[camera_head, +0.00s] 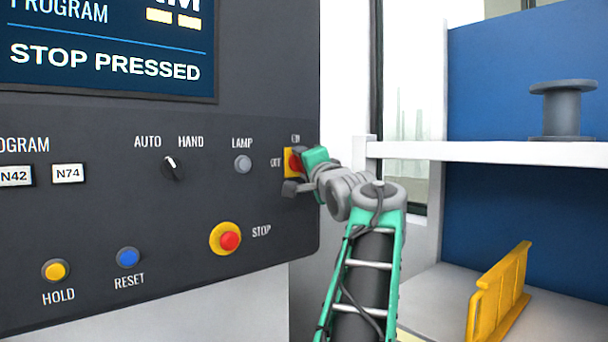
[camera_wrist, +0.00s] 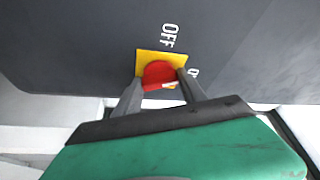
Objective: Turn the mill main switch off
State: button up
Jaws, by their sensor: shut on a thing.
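The mill main switch is a red rotary handle on a yellow plate, at the right edge of the dark control panel. In the head view the yellow plate (camera_head: 288,163) shows left of my gripper (camera_head: 296,172), which hides much of the red handle. In the wrist view the red handle (camera_wrist: 158,73) sits in front of the yellow plate (camera_wrist: 147,58), with the label OFF (camera_wrist: 169,36) beside it. My gripper (camera_wrist: 161,85) has its two grey fingers on either side of the red handle and is shut on it. The handle's exact angle is hard to tell.
The panel also holds a red STOP button (camera_head: 230,240), a LAMP button (camera_head: 243,164), an AUTO/HAND knob (camera_head: 171,168), a blue RESET button (camera_head: 127,257) and a yellow HOLD button (camera_head: 55,271). The screen (camera_head: 110,60) reads STOP PRESSED. A white shelf (camera_head: 490,152) stands at right.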

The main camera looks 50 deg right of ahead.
jog(key=shift+s+d+f+n+t+y+b, duration=0.1)
jog(key=shift+n+t+y+b, duration=0.55)
jog(key=shift+n, duration=2.25)
jog(key=shift+w+d+f+n+t+y+b, duration=0.1)
jog(key=shift+n+t+y, duration=1.15)
jog(key=shift+n, duration=1.65)
jog(key=shift+s+d+f+n+t+y+b, duration=0.2)
jog(key=shift+n+t+y, duration=0.75)
jog(key=shift+n, duration=1.95)
jog(key=shift+w+a+r+n+y, duration=0.1)
jog(key=shift+r+n+y, duration=0.05)
jog(key=shift+n+y, duration=0.2)
jog(key=o, duration=1.4)
jog(key=shift+c, duration=0.2)
